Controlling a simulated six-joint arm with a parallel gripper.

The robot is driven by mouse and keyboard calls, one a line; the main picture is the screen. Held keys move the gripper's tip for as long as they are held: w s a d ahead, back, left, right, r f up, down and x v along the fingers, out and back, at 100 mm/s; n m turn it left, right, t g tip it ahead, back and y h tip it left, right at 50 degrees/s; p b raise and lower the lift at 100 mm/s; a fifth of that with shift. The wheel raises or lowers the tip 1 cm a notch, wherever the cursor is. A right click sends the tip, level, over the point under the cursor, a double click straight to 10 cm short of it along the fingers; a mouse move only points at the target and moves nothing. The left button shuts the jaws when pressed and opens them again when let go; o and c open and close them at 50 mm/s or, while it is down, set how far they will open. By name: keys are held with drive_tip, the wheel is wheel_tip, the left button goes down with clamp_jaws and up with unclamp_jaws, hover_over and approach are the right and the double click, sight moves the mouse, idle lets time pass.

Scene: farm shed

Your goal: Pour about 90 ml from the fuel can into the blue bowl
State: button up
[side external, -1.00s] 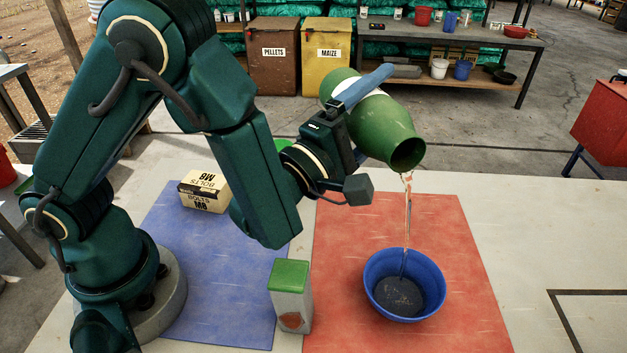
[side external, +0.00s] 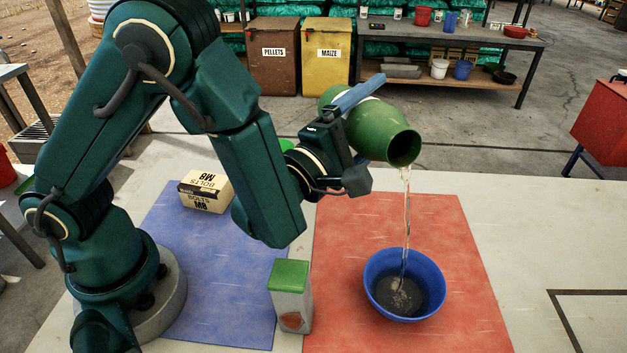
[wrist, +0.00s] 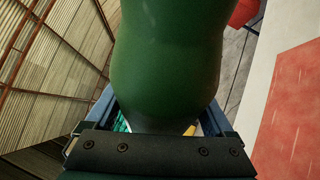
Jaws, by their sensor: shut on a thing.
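The green fuel can (side external: 378,130) is held tilted, mouth down and to the right, above the red mat. My gripper (side external: 352,98) is shut around it; the can also fills the middle of the wrist view (wrist: 168,60) between the jaws. A thin clear stream (side external: 407,215) runs from the mouth down into the blue bowl (side external: 432,302). The bowl stands upright on the red mat (side external: 345,250), below the mouth. Its inside looks dark, with a greyish patch where the stream lands; the liquid level is hard to tell.
A green-topped grey box (side external: 291,290) stands between the blue mat (side external: 200,290) and the red mat. A bolts carton (side external: 206,190) sits at the back of the blue mat. A black outline (side external: 590,293) marks the pale table at right. The table right of the bowl is clear.

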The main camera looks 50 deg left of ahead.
drive_tip(key=shift+w+a+r+n+g, duration=0.15)
drive_tip(key=shift+a+n+g, duration=0.25)
drive_tip(key=shift+a+n, duration=0.3)
drive_tip(key=shift+d+f+n+y, duration=0.25)
drive_tip(key=shift+f+n+y, duration=0.05)
drive_tip(key=shift+f+n, duration=0.2)
drive_tip(key=shift+f, duration=0.1)
idle(0.9)
drive_tip(key=shift+d+f+n+g, duration=0.1)
drive_tip(key=shift+f+n+g, duration=0.3)
drive_tip(key=shift+f, duration=0.1)
drive_tip(key=shift+d+f+n, duration=0.2)
drive_tip(key=shift+d+n, duration=0.1)
drive_tip(key=shift+n, duration=0.3)
drive_tip(key=shift+s+d+f+n+g+h, duration=0.15)
drive_tip(key=shift+d+f+n+g+h, duration=0.55)
drive_tip(key=shift+f+n, duration=0.75)
drive_tip(key=shift+s+d+f+n+g+h, duration=0.1)
drive_tip(key=shift+d+f+n+g+h, duration=0.35)
drive_tip(key=shift+f+n+g, duration=0.8)
drive_tip(key=shift+s+d+f+n+g+h, duration=0.15)
drive_tip(key=shift+d+f+n+g+h, duration=0.35)
drive_tip(key=shift+f+n, duration=1.2)
drive_tip(key=shift+a+f+m, duration=0.1)
drive_tip(key=shift+f+m, duration=0.15)
drive_tip(key=shift+m, duration=0.05)
